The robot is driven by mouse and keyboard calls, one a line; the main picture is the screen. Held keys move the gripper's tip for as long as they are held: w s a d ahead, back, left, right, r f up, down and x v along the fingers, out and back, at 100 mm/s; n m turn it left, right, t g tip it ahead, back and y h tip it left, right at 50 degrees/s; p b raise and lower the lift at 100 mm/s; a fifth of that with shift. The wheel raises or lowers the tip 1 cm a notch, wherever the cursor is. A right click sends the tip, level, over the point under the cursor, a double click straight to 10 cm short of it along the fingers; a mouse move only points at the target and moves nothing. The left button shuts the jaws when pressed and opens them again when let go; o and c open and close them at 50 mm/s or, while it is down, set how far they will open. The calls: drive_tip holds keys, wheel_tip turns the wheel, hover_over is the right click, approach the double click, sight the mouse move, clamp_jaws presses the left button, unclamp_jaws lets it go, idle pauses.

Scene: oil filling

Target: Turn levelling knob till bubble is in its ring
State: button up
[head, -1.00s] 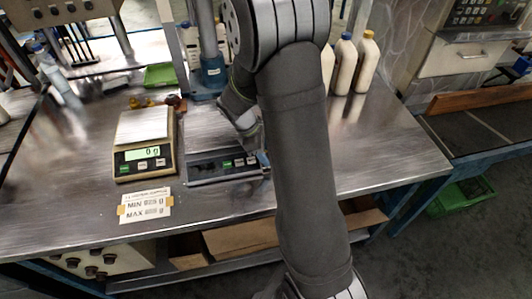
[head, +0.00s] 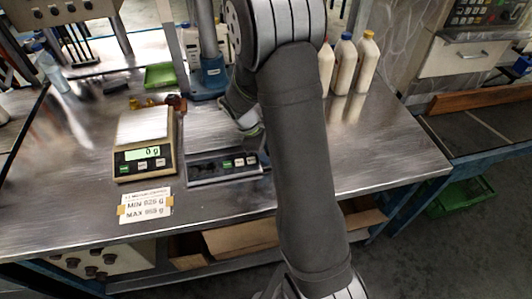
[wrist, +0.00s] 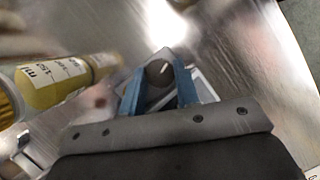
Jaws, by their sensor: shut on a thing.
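In the wrist view, a dark round knob (wrist: 158,72) with a white line mark sits between the blue fingers of my gripper (wrist: 161,92), which is shut on it. In the head view my gripper is mostly hidden behind my arm, by the right end of the low grey unit (head: 222,168) with green and white buttons. I cannot make out a bubble or its ring in either view. A cream scale (head: 143,160) stands to the left with a steel pan and a green display reading 0 g.
A card with MIN and MAX weights (head: 146,205) lies before the scale. Cream bottles (head: 343,65) stand at the back right. A green tray (head: 160,76) and blue-based stand (head: 209,75) are behind. A yellow labelled container (wrist: 62,82) is left of my gripper. The bench's right part is clear.

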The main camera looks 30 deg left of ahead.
drive_tip(key=shift+m+g, duration=0.5)
drive_tip(key=shift+m, duration=0.6)
drive_tip(key=o, duration=1)
drive_tip(key=n+t, duration=0.1)
drive_tip(key=n, duration=0.3)
drive_tip(key=shift+s+y, duration=0.15)
drive_tip(key=shift+y, duration=0.15)
drive_tip(key=s+v, duration=0.1)
drive_tip(key=v, duration=1.7)
drive_tip(key=w+d+r+m+y, duration=0.1)
drive_tip(key=w+d+m, duration=0.3)
drive_tip(key=m, duration=0.7)
drive_tip(key=w+d+r+m+y, duration=0.2)
drive_tip(key=w+d+r+m, duration=0.2)
drive_tip(key=w+m, duration=0.5)
drive_tip(key=w+d+r+m+y, duration=0.2)
drive_tip(key=w+m, duration=0.5)
drive_tip(key=m, duration=0.5)
drive_tip(key=shift+w+d+r+m+g, duration=0.15)
drive_tip(key=shift+d+r, duration=0.1)
drive_tip(key=shift+d, duration=0.45)
drive_tip(key=shift+w+d+r+m+g, duration=0.15)
drive_tip(key=shift+d+r, duration=0.1)
drive_tip(key=shift+d, duration=0.4)
